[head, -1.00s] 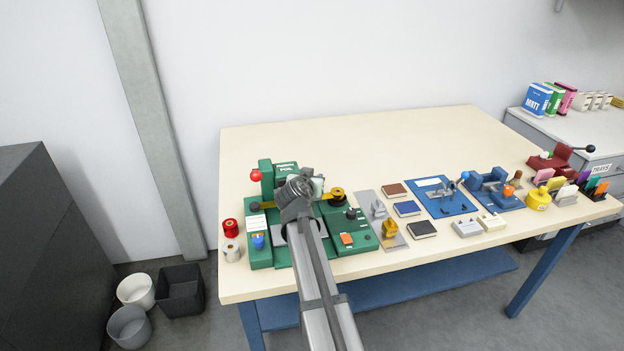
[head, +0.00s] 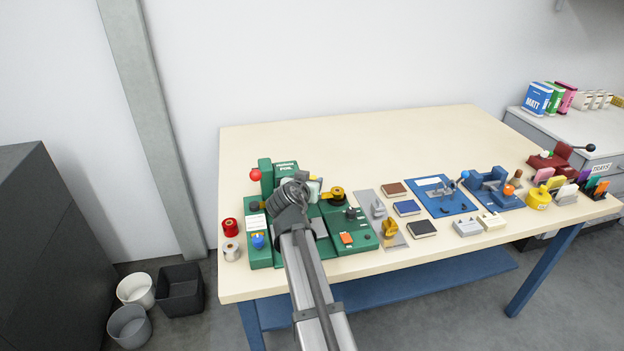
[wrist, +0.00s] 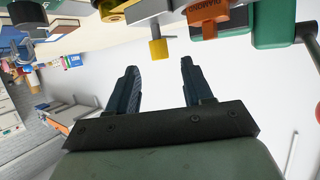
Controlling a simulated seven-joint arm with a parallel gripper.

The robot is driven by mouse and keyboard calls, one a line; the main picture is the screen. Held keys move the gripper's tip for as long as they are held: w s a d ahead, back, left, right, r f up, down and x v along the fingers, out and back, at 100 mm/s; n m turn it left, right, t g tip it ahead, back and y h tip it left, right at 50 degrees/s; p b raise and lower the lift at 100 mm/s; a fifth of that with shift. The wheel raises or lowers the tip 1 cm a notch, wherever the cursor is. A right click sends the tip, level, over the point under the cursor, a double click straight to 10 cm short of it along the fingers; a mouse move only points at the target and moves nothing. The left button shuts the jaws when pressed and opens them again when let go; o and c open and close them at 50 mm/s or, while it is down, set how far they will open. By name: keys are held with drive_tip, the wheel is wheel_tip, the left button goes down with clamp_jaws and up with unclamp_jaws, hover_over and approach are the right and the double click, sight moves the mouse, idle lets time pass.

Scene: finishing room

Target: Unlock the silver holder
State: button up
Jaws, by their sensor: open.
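In the wrist view, a silver-grey block (wrist: 172,9) at the top edge carries a short brass-yellow knob (wrist: 159,50); it looks like the silver holder. An orange piece with lettering (wrist: 208,13) is beside it. My gripper (wrist: 159,66) is open and empty; its two fingers point toward the knob, apart from it. In the head view, my gripper and wrist (head: 292,197) are over the green foil machine (head: 264,194) and hide its middle. A small silver piece (head: 377,209) and a gold one (head: 389,229) stand on a grey plate to the right.
A red-knobbed post (head: 255,174) rises at the machine's back left. Red (head: 230,227) and pale (head: 231,250) rolls stand left of it. Books, a blue mat (head: 452,206) and a blue press (head: 490,182) fill the right. The table's back (head: 380,140) is clear.

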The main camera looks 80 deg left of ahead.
drive_tip(key=v, duration=0.8)
idle(0.4)
